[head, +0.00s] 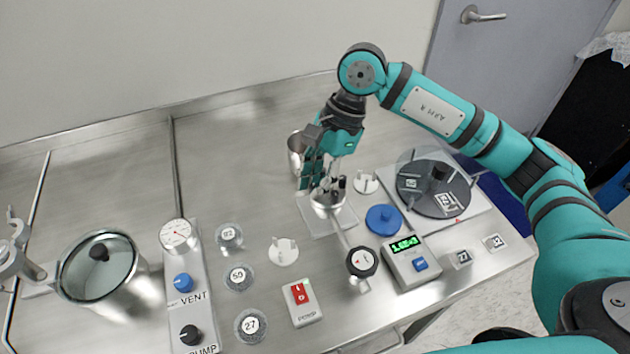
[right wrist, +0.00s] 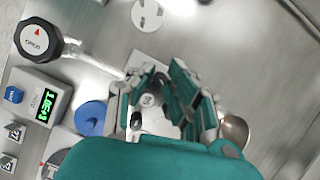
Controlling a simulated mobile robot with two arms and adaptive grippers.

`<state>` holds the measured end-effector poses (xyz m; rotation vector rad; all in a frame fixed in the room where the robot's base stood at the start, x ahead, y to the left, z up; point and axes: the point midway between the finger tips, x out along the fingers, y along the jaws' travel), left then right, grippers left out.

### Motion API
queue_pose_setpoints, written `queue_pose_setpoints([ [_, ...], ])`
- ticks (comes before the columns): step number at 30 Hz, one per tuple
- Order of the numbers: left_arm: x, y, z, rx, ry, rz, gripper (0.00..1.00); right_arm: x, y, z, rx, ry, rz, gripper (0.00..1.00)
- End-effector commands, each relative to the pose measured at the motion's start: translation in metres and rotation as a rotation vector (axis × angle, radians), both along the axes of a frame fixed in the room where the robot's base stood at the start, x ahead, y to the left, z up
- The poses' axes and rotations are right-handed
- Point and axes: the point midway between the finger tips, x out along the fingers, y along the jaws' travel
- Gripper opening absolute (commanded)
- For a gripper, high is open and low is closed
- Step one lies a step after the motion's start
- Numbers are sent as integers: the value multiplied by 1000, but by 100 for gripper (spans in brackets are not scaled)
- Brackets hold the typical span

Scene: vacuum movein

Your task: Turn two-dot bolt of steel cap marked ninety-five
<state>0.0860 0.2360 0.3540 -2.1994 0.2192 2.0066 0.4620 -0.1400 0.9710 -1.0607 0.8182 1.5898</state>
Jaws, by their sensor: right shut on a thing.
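A steel cap (head: 328,207) sits on a square plate near the middle of the table, with small dark bolts around its top. In the right wrist view its round label (right wrist: 148,99) shows between my fingers, too small to read surely. My right gripper (head: 328,182) reaches down onto the cap from above and is shut on one of its bolts. The right wrist view shows this gripper (right wrist: 158,85) close over the cap, its fingers hiding much of it. I cannot make out the dots on the bolt.
A steel cup (head: 296,147) stands just behind the gripper. A blue disc (head: 383,219), a black-handled valve (head: 362,262) and a green-lit gauge box (head: 411,260) are close by. A clear-lidded pot (head: 97,266) stands far left. The back left of the table is clear.

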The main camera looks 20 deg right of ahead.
Motion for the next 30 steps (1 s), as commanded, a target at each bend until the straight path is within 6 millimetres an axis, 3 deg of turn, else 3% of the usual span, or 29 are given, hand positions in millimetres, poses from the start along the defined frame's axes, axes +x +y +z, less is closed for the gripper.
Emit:
queue_pose_setpoints([
  [7,0,0,0,0,1,-1,40,1,0,2,1,-4,-1,0],
  [8,0,0,0,0,1,-1,40,1,0,2,1,-4,-1,17],
  [10,0,0,0,0,1,-1,40,1,0,1,1,-4,-1,23],
  [20,-2,2,0,2,3,-2,40,2,-2,5,0,-3,0,23],
  [30,-1,0,0,0,1,-1,40,8,-26,65,1,-7,-2,23],
])
